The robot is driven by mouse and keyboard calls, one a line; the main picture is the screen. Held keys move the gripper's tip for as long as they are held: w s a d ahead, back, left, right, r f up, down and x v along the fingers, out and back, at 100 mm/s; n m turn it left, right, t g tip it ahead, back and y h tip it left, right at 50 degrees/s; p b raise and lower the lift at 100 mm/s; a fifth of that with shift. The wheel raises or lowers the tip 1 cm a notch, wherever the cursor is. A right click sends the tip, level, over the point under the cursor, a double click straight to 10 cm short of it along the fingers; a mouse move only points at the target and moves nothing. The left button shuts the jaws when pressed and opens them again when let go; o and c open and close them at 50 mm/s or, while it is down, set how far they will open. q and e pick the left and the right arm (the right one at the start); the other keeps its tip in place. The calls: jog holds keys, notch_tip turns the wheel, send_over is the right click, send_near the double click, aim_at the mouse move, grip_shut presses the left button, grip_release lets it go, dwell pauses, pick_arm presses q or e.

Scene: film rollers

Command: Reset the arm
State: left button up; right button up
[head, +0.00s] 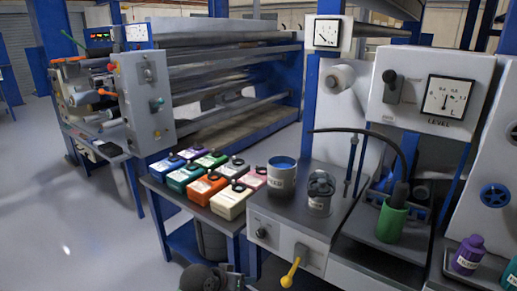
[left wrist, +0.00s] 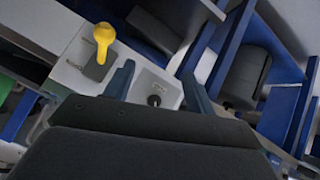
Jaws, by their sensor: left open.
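My left gripper (left wrist: 158,76) shows in the left wrist view with its two blue-grey fingers spread apart and nothing between them. Behind the gap is the grey front panel with a black knob (left wrist: 153,100). A yellow-handled lever (left wrist: 103,38) is beyond the fingers, up and to the left, apart from them. In the head view a dark part of my arm (head: 205,278) shows at the bottom edge, low in front of the bench. I cannot make out the fingers there. My right gripper is in neither view.
The bench panel holds the same knob (head: 262,233) and yellow lever (head: 291,272). Several coloured containers stand on the bench, with a blue can (head: 281,177) and a glass jar (head: 320,193). A green cup (head: 391,222) and purple bottle (head: 467,255) are right. Floor at left is clear.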

pick_arm(q)
jog(key=s+a+r+g+y+p, duration=0.15)
jog(key=s+a, duration=0.25)
jog(key=s, duration=0.6)
jog(key=s+a+g+y+p, duration=0.1)
jog(key=s+a+y+p, duration=0.2)
jog(key=s, duration=0.7)
jog(key=s+a+f+n+g+p, duration=0.1)
jog(key=s+f, duration=0.3)
jog(key=s, duration=1.2)
jog(key=shift+f+g+p, duration=0.25)
jog(key=shift+g+p, duration=0.35)
jog(key=shift+g, duration=0.15)
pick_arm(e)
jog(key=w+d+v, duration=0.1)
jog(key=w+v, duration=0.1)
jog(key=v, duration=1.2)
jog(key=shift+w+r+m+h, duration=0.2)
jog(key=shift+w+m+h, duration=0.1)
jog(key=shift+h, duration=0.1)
pick_arm(q)
jog(key=shift+a, duration=0.1)
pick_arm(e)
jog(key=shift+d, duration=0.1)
